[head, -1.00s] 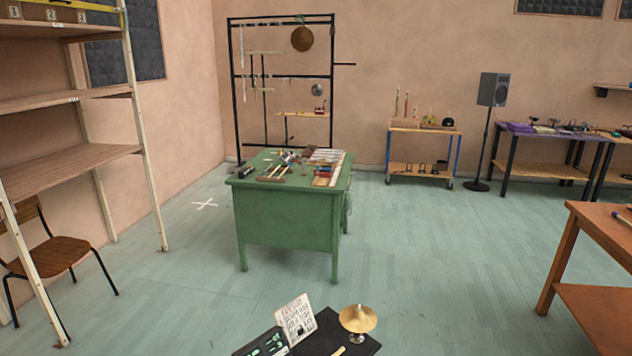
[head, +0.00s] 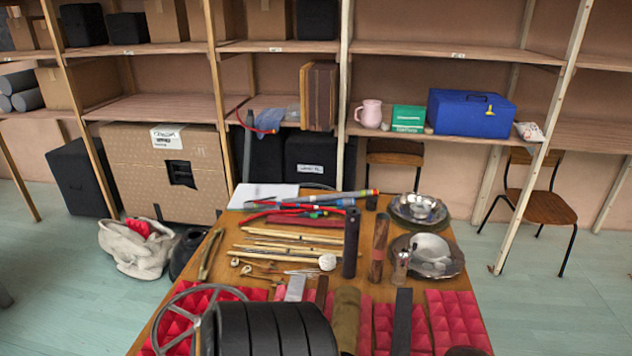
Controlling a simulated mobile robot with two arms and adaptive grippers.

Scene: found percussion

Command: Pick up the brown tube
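A brown tube (head: 378,250) stands roughly upright on the wooden table (head: 215,262), right of the middle. It has a mottled brown surface. A black tube (head: 351,243) stands just to its left, with a narrow gap. A small metal and wood shaker-like item (head: 400,268) is close on its right. An olive-brown roll (head: 345,318) lies nearer on the table's red padding. Neither of my grippers shows in the head view.
Metal bowls (head: 432,255) sit right of the tube. Wooden sticks (head: 275,248) lie to its left. A black ribbed cylinder (head: 275,330) and a spoked wheel (head: 195,315) crowd the front left. Shelving (head: 460,50) stands behind. Floor right of the table (head: 540,310) is clear.

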